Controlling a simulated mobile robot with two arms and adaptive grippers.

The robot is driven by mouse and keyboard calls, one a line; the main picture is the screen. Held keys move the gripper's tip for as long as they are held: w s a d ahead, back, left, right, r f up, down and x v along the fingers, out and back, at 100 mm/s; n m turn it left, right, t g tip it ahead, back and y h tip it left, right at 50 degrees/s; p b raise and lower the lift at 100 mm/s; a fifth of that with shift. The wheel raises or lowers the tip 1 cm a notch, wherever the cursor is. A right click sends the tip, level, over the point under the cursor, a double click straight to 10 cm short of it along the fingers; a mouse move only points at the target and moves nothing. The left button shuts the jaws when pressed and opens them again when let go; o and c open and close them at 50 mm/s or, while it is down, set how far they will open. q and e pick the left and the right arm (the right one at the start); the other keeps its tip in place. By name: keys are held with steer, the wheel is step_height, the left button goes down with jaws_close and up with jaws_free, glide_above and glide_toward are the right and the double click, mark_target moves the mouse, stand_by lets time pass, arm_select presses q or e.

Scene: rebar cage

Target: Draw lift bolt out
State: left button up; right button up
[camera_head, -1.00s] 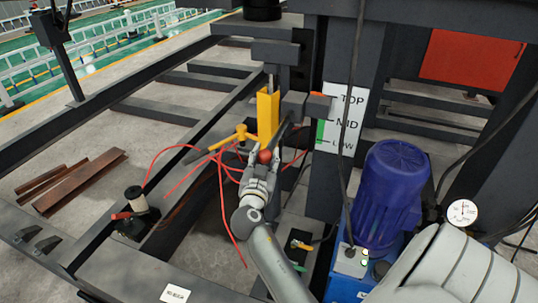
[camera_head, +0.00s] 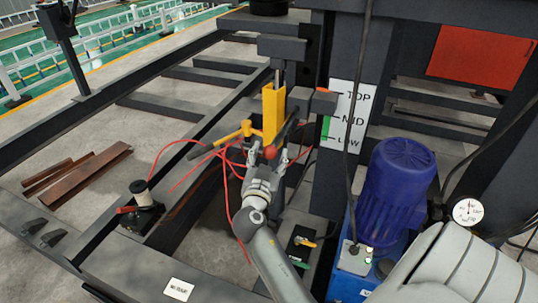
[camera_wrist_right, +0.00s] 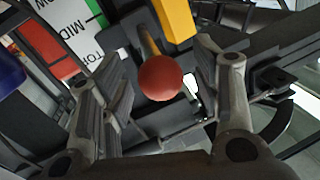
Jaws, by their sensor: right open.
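A red ball knob (camera_wrist_right: 160,77) sits on the end of a short brass-coloured rod (camera_wrist_right: 149,40) beside a yellow upright bracket (camera_head: 273,112). I cannot tell for sure which part is the lift bolt. In the head view the knob (camera_head: 270,152) shows at the tip of my right gripper (camera_head: 266,160). In the right wrist view my right gripper (camera_wrist_right: 165,85) is open, with the knob between its fingers and a gap on both sides. A yellow T-shaped handle (camera_head: 244,131) with a dark pointed rod is left of the bracket. My left gripper is out of view.
A post carries a TOP/MID/LOW label (camera_head: 346,118). A blue motor (camera_head: 397,190) and a pressure gauge (camera_head: 467,211) stand to the right. Red hoses (camera_head: 228,190) loop by the gripper. Rusty steel pieces (camera_head: 90,178) lie on the floor.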

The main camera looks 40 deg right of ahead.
steer(key=v, duration=0.6)
steer(key=shift+s+a, duration=0.15)
steer(key=shift+a, duration=0.05)
